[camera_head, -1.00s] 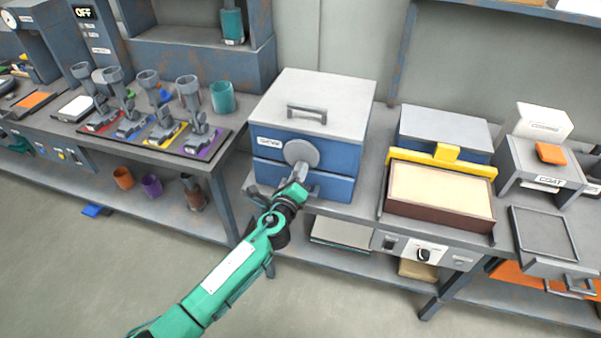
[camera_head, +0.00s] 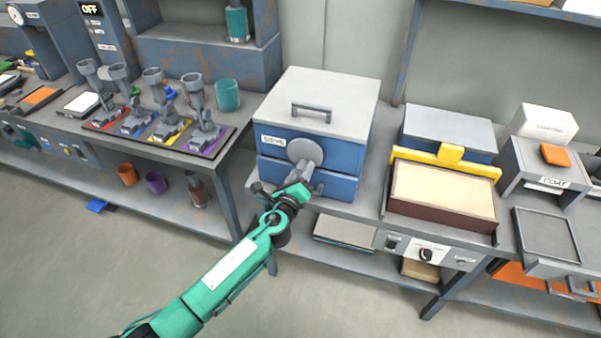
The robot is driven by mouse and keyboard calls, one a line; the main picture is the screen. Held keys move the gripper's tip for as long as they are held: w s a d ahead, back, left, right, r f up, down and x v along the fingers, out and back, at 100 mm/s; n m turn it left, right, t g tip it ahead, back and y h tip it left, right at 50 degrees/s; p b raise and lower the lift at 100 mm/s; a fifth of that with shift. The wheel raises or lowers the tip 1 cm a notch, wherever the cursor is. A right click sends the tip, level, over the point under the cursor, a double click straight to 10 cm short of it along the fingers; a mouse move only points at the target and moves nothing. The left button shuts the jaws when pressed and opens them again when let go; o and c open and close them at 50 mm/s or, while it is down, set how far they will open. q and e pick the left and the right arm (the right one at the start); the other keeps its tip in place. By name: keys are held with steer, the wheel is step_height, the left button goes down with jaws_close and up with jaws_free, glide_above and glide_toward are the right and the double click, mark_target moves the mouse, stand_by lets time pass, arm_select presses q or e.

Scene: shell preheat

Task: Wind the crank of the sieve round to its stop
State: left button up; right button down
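The sieve (camera_head: 280,147) is a blue box with a grey lid and a lid handle, standing on the bench in the middle of the view. A round grey crank disc (camera_head: 305,151) sits on its front face. My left arm reaches up from the bottom of the view, and my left gripper (camera_head: 299,184) is at the front of the sieve, just below the disc. The wrist and the gripper hide the crank's handle. I cannot tell whether the fingers are closed on it. My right gripper is not in view.
A tray (camera_head: 222,150) with several grey tools on coloured pads and a teal cup (camera_head: 227,95) are to the left. A brown box of pale sand (camera_head: 441,191) with a yellow bar (camera_head: 452,154) is to the right. A grey COAT stand (camera_head: 543,171) is farther right.

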arm_select(q)
steer(key=shift+r, duration=0.1)
steer(key=b+v, duration=0.1)
steer(key=v, duration=1.2)
steer(key=shift+s, duration=0.35)
steer(key=shift+a, duration=0.15)
